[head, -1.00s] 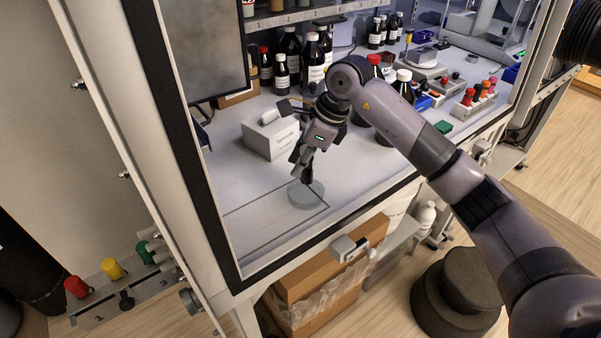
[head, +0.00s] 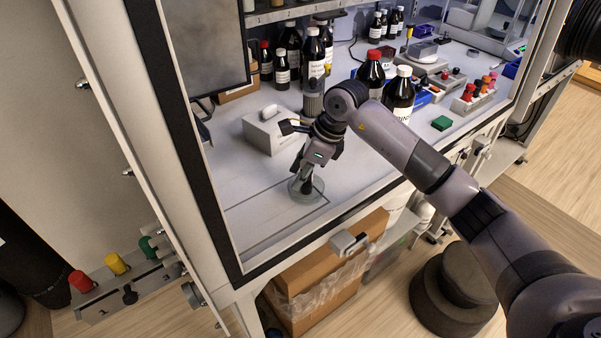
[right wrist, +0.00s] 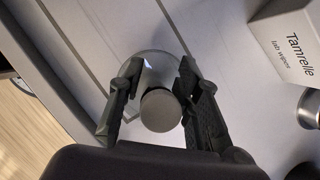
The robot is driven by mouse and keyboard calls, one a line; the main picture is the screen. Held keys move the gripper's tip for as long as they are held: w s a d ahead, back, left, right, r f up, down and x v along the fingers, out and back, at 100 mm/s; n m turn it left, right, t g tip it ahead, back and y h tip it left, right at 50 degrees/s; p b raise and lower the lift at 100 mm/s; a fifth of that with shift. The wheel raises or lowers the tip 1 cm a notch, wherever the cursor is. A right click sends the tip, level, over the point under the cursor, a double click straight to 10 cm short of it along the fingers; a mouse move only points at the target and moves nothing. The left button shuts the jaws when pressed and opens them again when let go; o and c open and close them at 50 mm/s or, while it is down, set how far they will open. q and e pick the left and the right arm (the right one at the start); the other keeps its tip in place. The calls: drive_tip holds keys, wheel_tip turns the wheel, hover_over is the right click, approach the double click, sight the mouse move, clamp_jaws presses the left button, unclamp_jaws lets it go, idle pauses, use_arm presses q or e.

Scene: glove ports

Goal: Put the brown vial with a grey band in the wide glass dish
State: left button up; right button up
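The wide glass dish (head: 317,192) is a shallow clear round dish on the cabinet floor. It also shows in the right wrist view (right wrist: 152,66). My right gripper (head: 305,188) points down at the dish. In the right wrist view its two fingers (right wrist: 160,85) stand apart on either side of a vial (right wrist: 160,111), seen end-on as a round grey top with a dark body. A gap shows between the left finger and the vial; the right finger is close to it. The vial's band is hidden, and its contact with the dish is unclear. My left gripper is not in view.
A white wipes box (head: 271,133) stands behind the gripper and shows at the right wrist view's upper right. The cabinet's front edge is close to the dish. Free floor lies left of it.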

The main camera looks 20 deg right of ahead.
drive_tip(key=shift+o, duration=0.8)
drive_tip(key=shift+r, duration=0.25)
drive_tip(key=b+v, duration=0.2)
drive_tip(key=v, duration=0.9)
drive_tip(key=shift+s+d+r, duration=0.15)
drive_tip(key=shift+d+r, duration=0.05)
drive_tip(key=shift+r, duration=0.15)
